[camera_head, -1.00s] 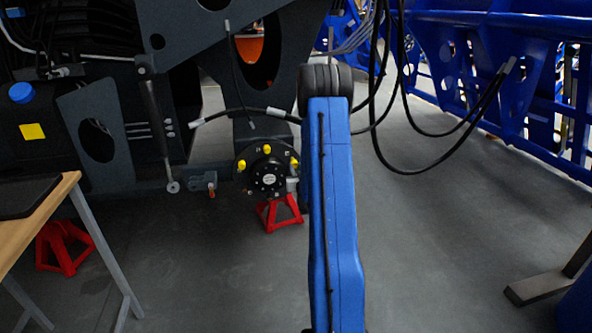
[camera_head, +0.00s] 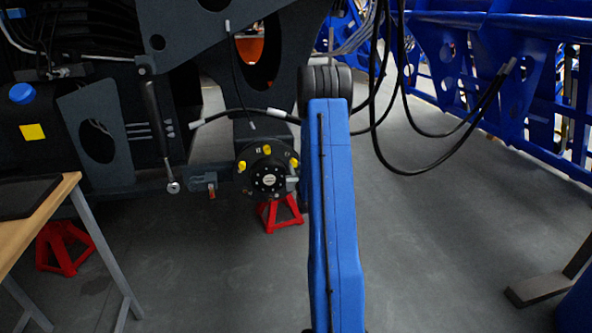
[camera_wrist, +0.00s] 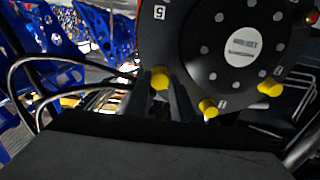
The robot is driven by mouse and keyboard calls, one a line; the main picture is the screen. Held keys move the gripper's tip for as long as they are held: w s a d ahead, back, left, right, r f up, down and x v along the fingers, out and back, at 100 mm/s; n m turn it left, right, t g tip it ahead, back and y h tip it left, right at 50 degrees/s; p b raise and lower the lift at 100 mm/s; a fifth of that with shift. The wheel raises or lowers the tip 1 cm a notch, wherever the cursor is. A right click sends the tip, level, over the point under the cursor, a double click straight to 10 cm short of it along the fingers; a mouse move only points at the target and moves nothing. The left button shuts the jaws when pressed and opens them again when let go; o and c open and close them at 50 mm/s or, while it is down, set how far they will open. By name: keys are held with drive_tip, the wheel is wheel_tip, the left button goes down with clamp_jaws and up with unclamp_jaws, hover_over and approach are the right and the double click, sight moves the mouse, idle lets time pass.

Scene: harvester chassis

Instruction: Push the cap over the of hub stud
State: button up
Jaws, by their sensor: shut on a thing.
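The round black hub (camera_head: 268,179) with a pale centre label hangs under the dark chassis; it fills the upper right of the wrist view (camera_wrist: 215,65). In the wrist view, yellow caps sit at its rim: one in the middle (camera_wrist: 208,108), one to the right (camera_wrist: 270,87), and one at the left (camera_wrist: 160,78). My gripper (camera_wrist: 166,88) is shut on the left cap, its fingers pointing up at the hub face. The cap is at the hub rim; whether it covers its stud is hidden. In the head view my blue arm hides most of my gripper.
A red jack stand (camera_head: 280,213) stands below the hub. A wooden-topped table (camera_head: 45,215) is at the left. Black hoses (camera_head: 400,165) hang right of my arm, before a blue frame (camera_head: 500,80).

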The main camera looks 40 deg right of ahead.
drive_tip(key=shift+x, duration=1.3)
drive_tip(key=o, duration=0.9)
drive_tip(key=shift+c, duration=0.2)
drive_tip(key=shift+v, duration=2.55)
